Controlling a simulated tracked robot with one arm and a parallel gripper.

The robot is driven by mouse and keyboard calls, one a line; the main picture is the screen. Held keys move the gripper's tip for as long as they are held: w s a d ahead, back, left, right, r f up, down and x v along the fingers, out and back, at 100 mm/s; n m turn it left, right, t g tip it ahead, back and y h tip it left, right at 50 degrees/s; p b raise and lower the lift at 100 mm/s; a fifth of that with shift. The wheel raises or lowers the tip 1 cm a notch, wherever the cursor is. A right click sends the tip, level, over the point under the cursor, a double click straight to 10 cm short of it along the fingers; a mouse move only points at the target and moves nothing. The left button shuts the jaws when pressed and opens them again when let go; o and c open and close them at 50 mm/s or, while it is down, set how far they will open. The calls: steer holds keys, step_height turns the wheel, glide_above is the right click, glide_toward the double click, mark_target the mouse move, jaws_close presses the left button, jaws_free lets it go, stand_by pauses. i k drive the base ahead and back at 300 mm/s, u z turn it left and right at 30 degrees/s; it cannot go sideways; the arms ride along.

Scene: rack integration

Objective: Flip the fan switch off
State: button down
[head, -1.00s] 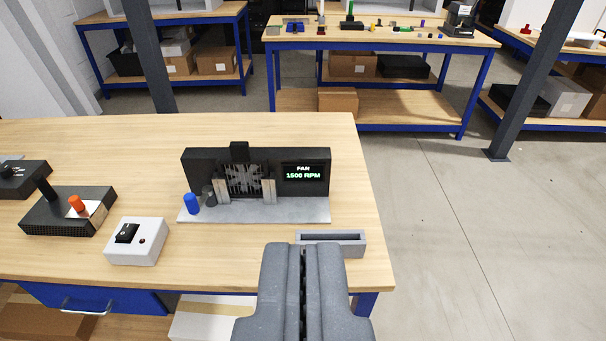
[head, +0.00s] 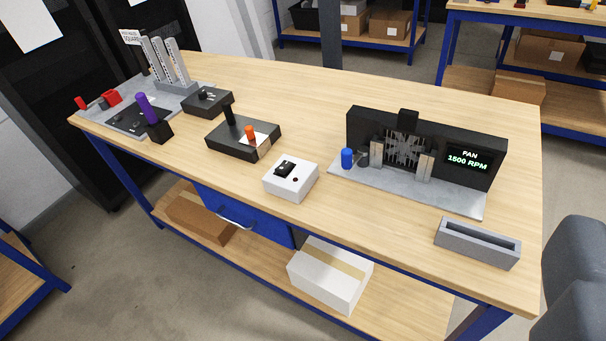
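A white switch box (head: 290,184) stands near the front edge of the workbench. It has a black rocker switch (head: 285,168) on top and a small dark red spot beside it. Behind it to the right is the black fan unit (head: 404,150) on a grey plate. My gripper (head: 575,280) shows only in part at the right edge, well right of the switch box and touching nothing visible. Its fingers look together, as they did in the earlier frame, and the rest is cut off.
A grey slotted holder (head: 477,243) sits at the bench's front right. A blue cylinder (head: 347,158) stands by the fan. Left of the switch box are a black box with a lever and orange knob (head: 243,138), a small black box (head: 207,101) and a purple-handled item (head: 147,107).

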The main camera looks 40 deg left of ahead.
mark_target(285, 165)
steer(key=k, duration=1.25)
steer(key=u, duration=0.7)
steer(key=i, duration=1.85)
steer(key=z, duration=0.65)
